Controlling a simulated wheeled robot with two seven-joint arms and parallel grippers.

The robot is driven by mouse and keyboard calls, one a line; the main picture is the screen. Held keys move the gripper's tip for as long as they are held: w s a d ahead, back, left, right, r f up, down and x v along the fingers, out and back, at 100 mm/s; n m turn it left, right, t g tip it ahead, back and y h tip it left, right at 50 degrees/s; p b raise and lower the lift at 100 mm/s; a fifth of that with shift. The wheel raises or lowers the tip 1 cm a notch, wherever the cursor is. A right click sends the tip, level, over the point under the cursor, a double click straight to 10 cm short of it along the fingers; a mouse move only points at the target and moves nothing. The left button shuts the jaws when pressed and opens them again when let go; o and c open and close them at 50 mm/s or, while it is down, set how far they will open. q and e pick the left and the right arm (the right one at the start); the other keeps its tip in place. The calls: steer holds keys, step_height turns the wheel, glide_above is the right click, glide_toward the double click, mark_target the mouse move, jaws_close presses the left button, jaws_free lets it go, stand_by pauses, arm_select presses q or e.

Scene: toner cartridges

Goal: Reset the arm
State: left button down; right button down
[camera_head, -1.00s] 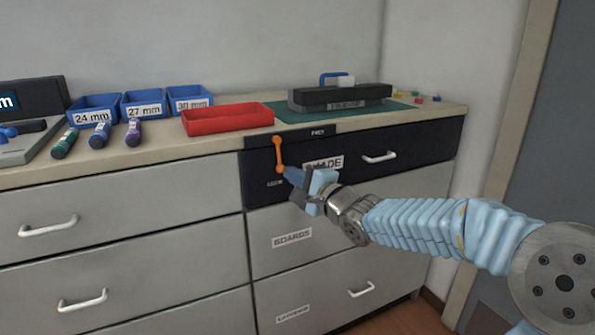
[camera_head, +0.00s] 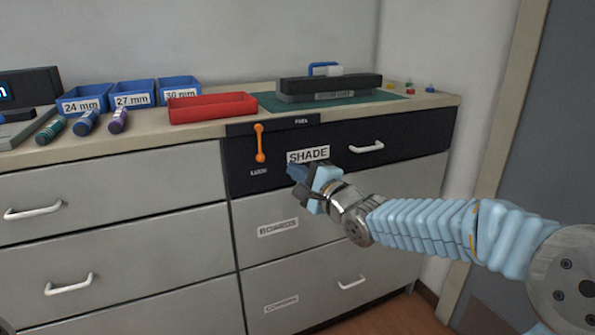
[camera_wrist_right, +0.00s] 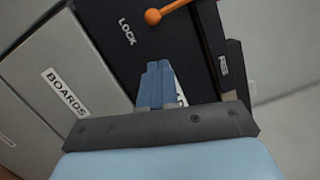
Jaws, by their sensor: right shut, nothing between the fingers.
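My right arm comes in from the right in the head view. Its gripper (camera_head: 293,172) is in front of the dark drawer (camera_head: 330,167) marked SHADE, just below the label, and looks shut and empty. The right wrist view shows its blue fingers (camera_wrist_right: 157,82) together, pointing at the dark drawer front. An orange lever (camera_head: 259,143) hangs on that drawer above the word LOCK, left of the gripper and apart from it. It also shows at the top of the right wrist view (camera_wrist_right: 154,16). My left gripper is out of view.
The counter holds a red tray (camera_head: 212,108), several blue bins (camera_head: 133,94), cylindrical cartridges (camera_head: 86,122) and a dark device on a green mat (camera_head: 270,101). White handles (camera_head: 367,147) stick out from the drawers. A door stands at right.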

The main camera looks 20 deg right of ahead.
steer(key=v, duration=0.8)
steer(key=w+a+f+n+g+h, duration=0.1)
steer(key=a+f+n+g, duration=0.2)
steer(key=f, duration=1.1)
steer(key=a+f+n+g, duration=0.3)
steer(key=f+g, duration=0.1)
steer(key=f, duration=1)
steer(key=s+a+f+n+g+p, duration=0.1)
steer(key=s+f+n+g, duration=0.15)
steer(key=f, duration=0.35)
steer(key=s+a+f+n+g, duration=0.1)
steer(key=s+a+f+g, duration=0.1)
steer(key=s+f, duration=0.35)
steer(key=s+a+f+n+g, duration=0.2)
steer(key=s+f+n, duration=0.1)
steer(key=s+f, duration=0.3)
steer(key=s+a+f+n+g, duration=0.2)
steer(key=s+f+n+g, duration=0.1)
steer(key=s+f, duration=0.4)
steer(key=shift+s+a+f+p, duration=0.25)
steer(key=shift+s+p, duration=0.05)
steer(key=shift+p, duration=0.1)
steer(key=shift+g, duration=0.25)
